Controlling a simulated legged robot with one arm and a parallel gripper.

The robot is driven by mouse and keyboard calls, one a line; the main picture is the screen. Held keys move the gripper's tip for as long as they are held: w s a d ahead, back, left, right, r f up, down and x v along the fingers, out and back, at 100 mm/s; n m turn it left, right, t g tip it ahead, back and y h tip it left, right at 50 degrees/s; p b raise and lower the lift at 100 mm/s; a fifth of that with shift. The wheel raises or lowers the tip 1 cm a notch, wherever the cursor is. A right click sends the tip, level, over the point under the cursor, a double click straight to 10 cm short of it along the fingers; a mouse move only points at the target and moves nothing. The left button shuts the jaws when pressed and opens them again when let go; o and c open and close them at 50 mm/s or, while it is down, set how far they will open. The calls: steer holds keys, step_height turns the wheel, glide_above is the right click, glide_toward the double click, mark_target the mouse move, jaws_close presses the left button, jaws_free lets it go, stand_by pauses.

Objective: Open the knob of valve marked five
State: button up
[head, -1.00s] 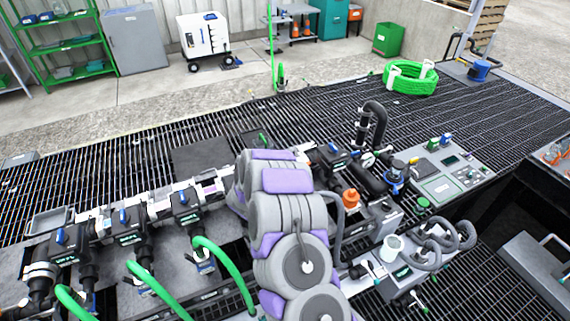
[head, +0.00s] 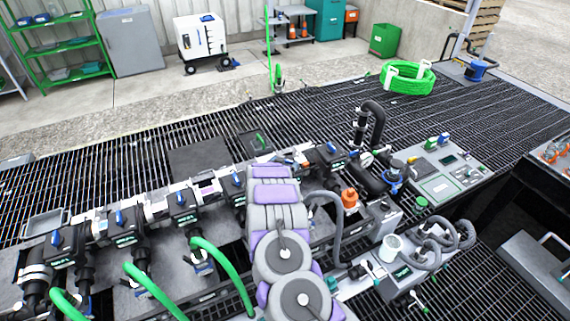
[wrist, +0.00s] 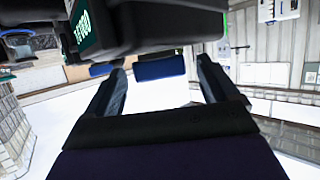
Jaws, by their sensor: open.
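A row of black valves with blue knobs runs along the manifold in the head view. Knobs show on the left valves (head: 56,238), (head: 120,217), (head: 180,197), on one just left of my arm (head: 236,178) and on one right of it (head: 331,148). The green labels are too small to read, so I cannot tell which is valve five. In the wrist view my gripper (wrist: 160,62) is open, with a blue knob (wrist: 158,69) showing between its fingers. A black valve body (wrist: 150,25) with a partly visible green label hangs above. My arm hides the gripper in the head view.
Green hoses (head: 155,290) rise in front of the left valves. A black bent pipe (head: 376,118), an orange cap (head: 349,197) and a grey control panel (head: 440,178) stand right of my arm. Open grating lies behind the manifold.

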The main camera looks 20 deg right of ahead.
steer(key=shift+w+d, duration=0.25)
steer(key=shift+c, duration=0.4)
steer(key=c, duration=1)
